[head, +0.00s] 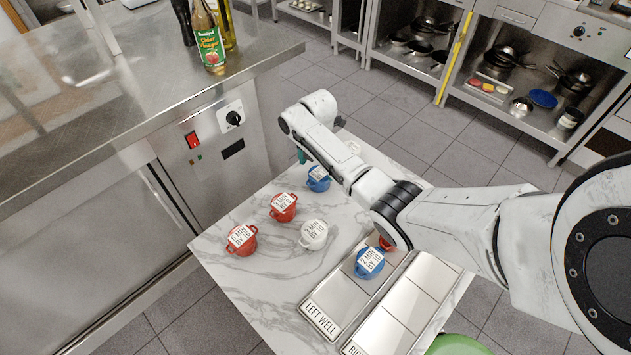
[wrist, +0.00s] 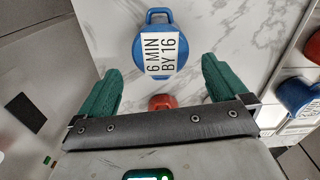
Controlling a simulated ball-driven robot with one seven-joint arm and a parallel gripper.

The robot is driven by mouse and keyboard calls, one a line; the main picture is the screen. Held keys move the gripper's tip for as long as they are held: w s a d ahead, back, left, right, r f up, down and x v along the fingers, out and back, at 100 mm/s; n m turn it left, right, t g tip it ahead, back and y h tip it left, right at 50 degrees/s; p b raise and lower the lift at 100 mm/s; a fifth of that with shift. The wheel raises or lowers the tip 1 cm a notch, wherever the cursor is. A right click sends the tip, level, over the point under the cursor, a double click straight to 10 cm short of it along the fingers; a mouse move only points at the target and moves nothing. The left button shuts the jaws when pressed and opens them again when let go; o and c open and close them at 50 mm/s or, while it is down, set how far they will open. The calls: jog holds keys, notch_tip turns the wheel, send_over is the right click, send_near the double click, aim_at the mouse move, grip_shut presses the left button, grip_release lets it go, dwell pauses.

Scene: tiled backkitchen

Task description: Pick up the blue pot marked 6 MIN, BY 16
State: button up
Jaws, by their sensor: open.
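The blue pot marked 6 MIN, BY 16 (wrist: 142,44) is upright on the marble top in the wrist view, label up, its handles at top and bottom. In the head view a blue pot (head: 318,184) stands beside my arm, its label too small to read there. My gripper (wrist: 160,84) is open, its green fingers wide apart. The pot lies ahead of the fingertips, roughly centred between them, apart from both. In the head view my gripper (head: 301,156) is mostly hidden behind my arm; a bit of green finger shows near the blue pot.
A red pot (wrist: 162,101) shows between my fingers, partly hidden. Two red pots (head: 241,241) (head: 283,208) and a white pot (head: 313,236) stand on the marble. A blue pot marked 2 MIN, BY 10 (head: 369,264) sits in the left well (head: 325,318). A steel counter (head: 120,90) borders the left.

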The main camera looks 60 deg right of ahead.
aim_at(320, 173)
jog(key=shift+s+d+f+b, duration=0.1)
jog(key=shift+d+f+b, duration=0.1)
jog(key=shift+f, duration=0.85)
jog(key=shift+d+f+b, duration=0.1)
jog(key=shift+f+b, duration=0.1)
jog(key=shift+f, duration=0.85)
jog(key=shift+s+d+f+b, duration=0.1)
jog(key=shift+d+f+b, duration=0.1)
jog(key=shift+f, duration=0.85)
jog(key=shift+c, duration=0.5)
jog(key=c, duration=1)
jog(key=shift+c, duration=0.7)
jog(key=shift+r, duration=0.1)
